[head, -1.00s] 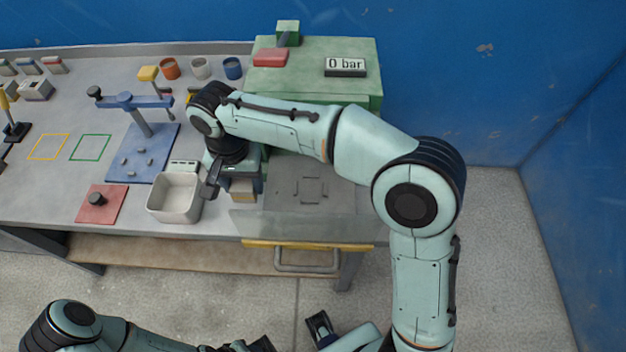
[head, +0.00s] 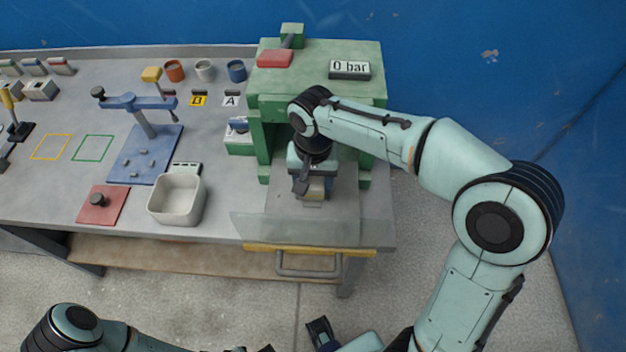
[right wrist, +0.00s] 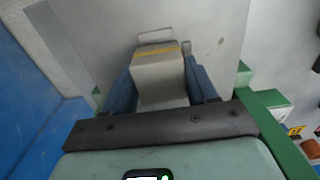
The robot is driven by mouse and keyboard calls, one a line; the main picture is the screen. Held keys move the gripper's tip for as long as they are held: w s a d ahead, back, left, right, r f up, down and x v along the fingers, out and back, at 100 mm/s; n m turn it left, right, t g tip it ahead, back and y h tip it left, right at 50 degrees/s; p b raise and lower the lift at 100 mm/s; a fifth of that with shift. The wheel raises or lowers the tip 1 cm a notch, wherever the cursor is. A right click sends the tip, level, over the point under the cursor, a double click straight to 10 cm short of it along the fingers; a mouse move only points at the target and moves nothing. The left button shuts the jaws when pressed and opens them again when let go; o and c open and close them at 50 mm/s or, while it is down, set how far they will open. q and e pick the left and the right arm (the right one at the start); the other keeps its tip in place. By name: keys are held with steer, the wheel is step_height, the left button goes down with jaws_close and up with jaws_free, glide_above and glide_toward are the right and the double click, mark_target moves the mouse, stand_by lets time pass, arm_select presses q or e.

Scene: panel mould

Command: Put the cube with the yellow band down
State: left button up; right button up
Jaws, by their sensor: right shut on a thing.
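The cube with the yellow band (head: 313,190) is between the fingers of my right gripper (head: 312,186), over the grey plate (head: 341,213) of the green press. The right wrist view shows the pale grey cube (right wrist: 160,82) with the yellow band across its far part, between two blue fingers. A marked outline (right wrist: 155,35) on the plate shows just beyond the cube and is partly covered by it. I cannot tell whether the cube touches the plate.
A clear guard (head: 300,228) stands along the front edge. A white bin (head: 176,199) and a blue fixture (head: 145,155) are to the left.

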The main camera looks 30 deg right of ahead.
mark_target(313, 181)
steer(key=shift+f, duration=0.1)
steer(key=shift+f, duration=0.1)
steer(key=o, duration=1.1)
arm_select(q)
steer(key=shift+f, duration=0.1)
arm_select(e)
steer(key=shift+r, duration=0.25)
arm_select(q)
steer(key=r+p, duration=0.1)
steer(key=w+r+p, duration=0.1)
steer(key=shift+r, duration=0.4)
arm_select(e)
step_height(313, 181, up, 12)
steer(key=shift+f, duration=0.1)
